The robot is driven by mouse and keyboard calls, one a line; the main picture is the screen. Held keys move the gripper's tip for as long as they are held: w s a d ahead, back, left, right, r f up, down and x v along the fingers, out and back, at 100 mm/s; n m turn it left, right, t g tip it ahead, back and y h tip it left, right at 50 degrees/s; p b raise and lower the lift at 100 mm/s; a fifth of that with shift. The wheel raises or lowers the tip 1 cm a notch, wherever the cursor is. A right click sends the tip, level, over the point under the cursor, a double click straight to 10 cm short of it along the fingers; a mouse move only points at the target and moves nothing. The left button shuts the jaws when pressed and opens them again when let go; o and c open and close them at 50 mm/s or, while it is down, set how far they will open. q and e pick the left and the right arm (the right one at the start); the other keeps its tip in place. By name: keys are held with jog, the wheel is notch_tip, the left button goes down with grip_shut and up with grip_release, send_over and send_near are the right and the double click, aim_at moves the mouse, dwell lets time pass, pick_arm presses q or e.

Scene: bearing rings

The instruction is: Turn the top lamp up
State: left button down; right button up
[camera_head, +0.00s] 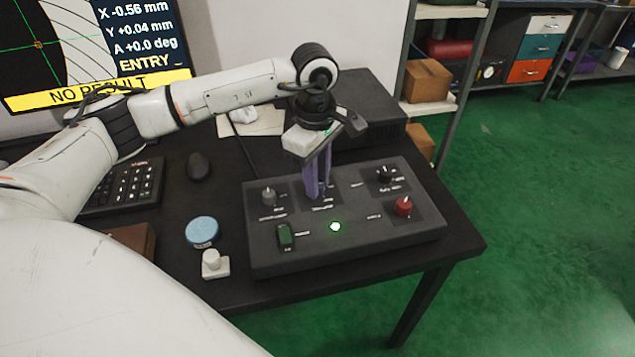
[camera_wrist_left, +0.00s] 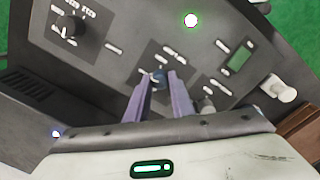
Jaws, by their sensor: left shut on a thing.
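The dark control box (camera_head: 370,245) stands on the black table and carries several knobs, a green rocker switch and a lit green lamp (camera_head: 335,226). My left gripper (camera_head: 317,194) reaches down onto the box's upper middle. Its purple fingers are shut on a small knob (camera_wrist_left: 158,76), which looks bluish between the fingertips in the left wrist view. In the head view the fingers mostly hide this knob. The printed labels are too small to read, so I cannot tell which control is the top lamp's. My right gripper is not in view.
Beside the held knob are a grey knob (camera_head: 268,196), a black knob (camera_head: 384,174), a red knob (camera_head: 403,206) and the green switch (camera_head: 286,236). A monitor (camera_head: 95,45) stands behind.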

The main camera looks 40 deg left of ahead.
pick_arm(q)
jog(key=m+b, duration=0.1)
jog(key=m, duration=0.3)
jog(key=shift+m, duration=0.4)
dwell(0.4)
jog(key=c, duration=1.5)
grip_release()
jog(key=shift+c, duration=0.2)
jog(key=shift+r, duration=0.1)
notch_tip(320, 180, up, 10)
jog(key=shift+s, duration=0.2)
jog(key=shift+a+r, duration=0.1)
